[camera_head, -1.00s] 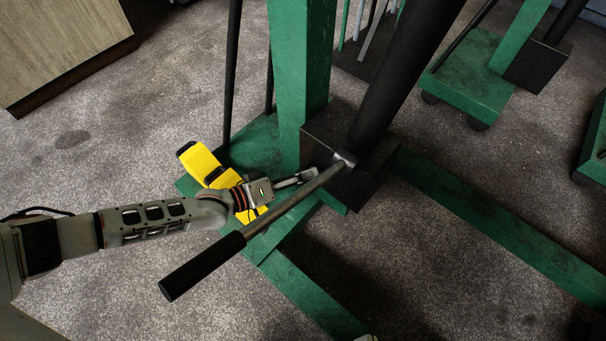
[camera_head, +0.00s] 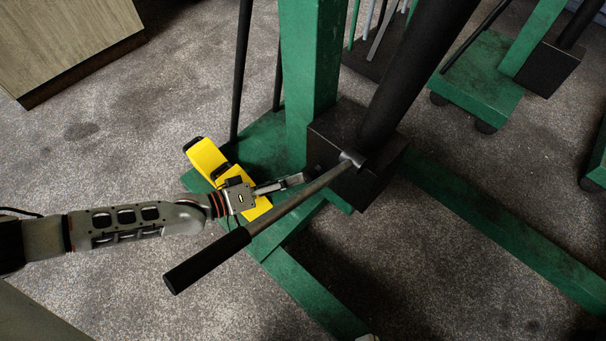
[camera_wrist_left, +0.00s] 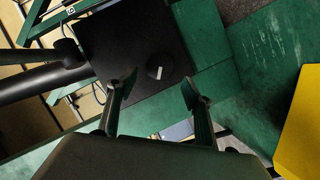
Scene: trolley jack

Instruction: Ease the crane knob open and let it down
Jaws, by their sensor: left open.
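The crane's black pump block (camera_head: 345,130) stands at the foot of the green post (camera_head: 308,70). In the left wrist view the round black knob (camera_wrist_left: 160,66) with a white mark sits on the block's face (camera_wrist_left: 125,45). My left gripper (camera_head: 308,179) is open and points at the block from the left, behind the pump handle (camera_head: 290,203). In the left wrist view its fingertips (camera_wrist_left: 155,92) stand apart, one on each side below the knob, without visible grip on it. I cannot make out the knob clearly in the head view.
The pump handle with its black grip (camera_head: 207,260) slants across in front of my left gripper. A yellow object (camera_head: 208,158) lies on the green base behind my wrist. A green leg (camera_head: 500,232) runs right. A wooden cabinet (camera_head: 65,40) stands far left. Bare floor lies left.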

